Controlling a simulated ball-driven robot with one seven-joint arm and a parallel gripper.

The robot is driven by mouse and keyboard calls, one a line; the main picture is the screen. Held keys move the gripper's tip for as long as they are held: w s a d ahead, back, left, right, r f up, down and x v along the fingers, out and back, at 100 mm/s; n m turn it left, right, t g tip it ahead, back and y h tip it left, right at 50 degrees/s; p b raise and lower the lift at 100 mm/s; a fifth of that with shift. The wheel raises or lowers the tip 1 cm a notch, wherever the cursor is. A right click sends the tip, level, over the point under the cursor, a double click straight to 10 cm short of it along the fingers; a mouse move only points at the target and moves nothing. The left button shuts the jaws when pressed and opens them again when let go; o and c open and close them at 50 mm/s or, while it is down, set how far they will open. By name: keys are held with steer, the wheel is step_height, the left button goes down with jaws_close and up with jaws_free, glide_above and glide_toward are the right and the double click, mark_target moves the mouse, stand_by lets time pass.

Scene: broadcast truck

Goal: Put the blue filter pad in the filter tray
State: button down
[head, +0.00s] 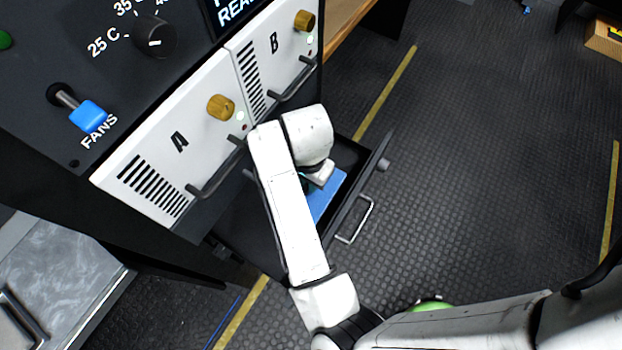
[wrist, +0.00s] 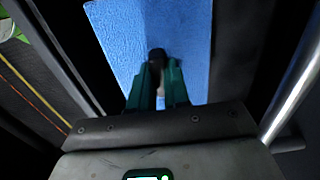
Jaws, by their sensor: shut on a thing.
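The blue filter pad (head: 328,196) is a flat blue slab. It shows within the outline of the open black filter tray (head: 362,192), a drawer pulled out below the white panels; I cannot tell whether it rests on the tray floor. In the wrist view the pad (wrist: 190,35) fills the top middle, with the tray's dark wall (wrist: 62,58) at left. My gripper (head: 318,180) is over the pad, partly hidden by my arm in the head view. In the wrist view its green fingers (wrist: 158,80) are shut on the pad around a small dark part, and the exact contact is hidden.
White panel A (head: 160,165) and panel B (head: 275,60) have handles and brass knobs above the tray. A blue-tipped fans lever (head: 88,115) is at left. A metal case (head: 60,270) stands lower left.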

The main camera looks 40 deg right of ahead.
steer(key=shift+w+d+f, duration=0.2)
steer(key=shift+d+f, duration=0.2)
steer(key=shift+f, duration=0.1)
steer(key=shift+w+d+f, duration=0.2)
steer(key=shift+d+f, duration=0.15)
steer(key=shift+f, duration=0.15)
steer(key=shift+w+f+p, duration=0.1)
steer(key=shift+f+p, duration=0.2)
steer(key=shift+f, duration=1.45)
steer(key=shift+f, duration=0.1)
steer(key=c, duration=1.1)
jaws_free()
step_height(320, 180, up, 12)
steer(key=shift+d+r, duration=0.15)
steer(key=shift+r, duration=0.05)
